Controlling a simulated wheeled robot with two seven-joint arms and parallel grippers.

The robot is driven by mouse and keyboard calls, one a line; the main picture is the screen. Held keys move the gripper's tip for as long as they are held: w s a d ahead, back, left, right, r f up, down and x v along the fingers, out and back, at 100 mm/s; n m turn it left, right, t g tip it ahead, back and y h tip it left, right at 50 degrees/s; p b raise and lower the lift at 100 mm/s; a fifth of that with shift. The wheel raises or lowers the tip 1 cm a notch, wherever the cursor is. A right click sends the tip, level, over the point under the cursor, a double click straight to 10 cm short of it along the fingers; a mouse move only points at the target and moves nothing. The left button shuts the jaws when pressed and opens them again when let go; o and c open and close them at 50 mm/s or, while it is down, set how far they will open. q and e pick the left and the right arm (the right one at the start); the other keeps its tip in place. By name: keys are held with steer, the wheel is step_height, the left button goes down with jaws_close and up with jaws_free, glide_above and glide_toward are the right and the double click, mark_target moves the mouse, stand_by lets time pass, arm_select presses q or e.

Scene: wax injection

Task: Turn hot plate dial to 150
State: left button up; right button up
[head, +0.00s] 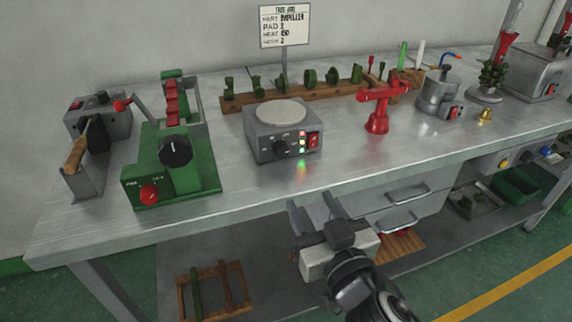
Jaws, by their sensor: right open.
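The hot plate (262,148) is a grey box with a round pale top plate (276,113), standing near the middle of the metal bench. Its dark dial (281,147) is on the front face, left of several small lit lamps and a red switch (313,139). The dial's scale is too small to read. My right gripper (313,209) is in front of the bench edge, below and apart from the hot plate. Its two fingers are spread and nothing is between them. My left gripper is not in view.
A green machine (172,167) with a large black knob stands left. A red stand (377,107) and a grey pot (438,95) stand right. The bench top (330,160) in front of the hot plate is clear. Drawers (400,207) hang below.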

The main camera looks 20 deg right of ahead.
mark_target(283, 154)
steer(key=w+p, duration=0.2)
steer(key=w, duration=1.2)
steer(key=shift+w+a, duration=0.15)
steer(key=shift+a, duration=0.05)
